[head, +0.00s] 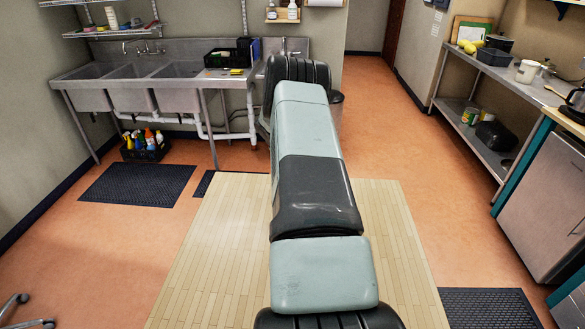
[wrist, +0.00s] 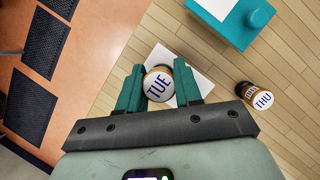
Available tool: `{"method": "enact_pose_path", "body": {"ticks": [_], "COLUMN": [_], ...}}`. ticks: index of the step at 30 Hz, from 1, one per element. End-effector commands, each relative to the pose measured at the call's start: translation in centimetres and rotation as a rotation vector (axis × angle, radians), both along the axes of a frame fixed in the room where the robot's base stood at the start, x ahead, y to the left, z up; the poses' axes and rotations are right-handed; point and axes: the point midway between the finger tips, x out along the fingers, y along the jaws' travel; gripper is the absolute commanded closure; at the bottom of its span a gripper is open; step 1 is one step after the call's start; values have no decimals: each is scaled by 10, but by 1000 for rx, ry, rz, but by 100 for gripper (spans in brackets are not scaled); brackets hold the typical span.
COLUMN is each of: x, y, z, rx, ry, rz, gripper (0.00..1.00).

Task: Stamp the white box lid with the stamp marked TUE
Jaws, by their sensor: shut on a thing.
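The stamp marked TUE (wrist: 158,84) has a round white top with dark blue letters and a brown rim. In the wrist view my gripper (wrist: 160,72) is shut on it, with a teal finger on either side. A flat white square (wrist: 203,84) shows behind the stamp and right finger; I cannot tell whether it is the box lid, or whether the stamp touches it. The stamp's lower end is hidden. In the head view my own arm hides the gripper and the stamp.
A stamp marked THU (wrist: 262,98) stands to the right on the wooden surface (wrist: 285,65). A teal block (wrist: 232,36) with a white panel (wrist: 216,6) and round knob (wrist: 259,18) is at the top right. Bare wood lies between them.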

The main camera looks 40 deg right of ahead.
Motion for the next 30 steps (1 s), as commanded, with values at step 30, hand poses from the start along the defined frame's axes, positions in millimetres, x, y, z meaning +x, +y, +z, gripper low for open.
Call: {"method": "enact_pose_path", "body": {"ticks": [30], "x": [0], "y": [0], "z": [-8], "rx": [1], "ry": [1], "rz": [0], "gripper": [98]}}
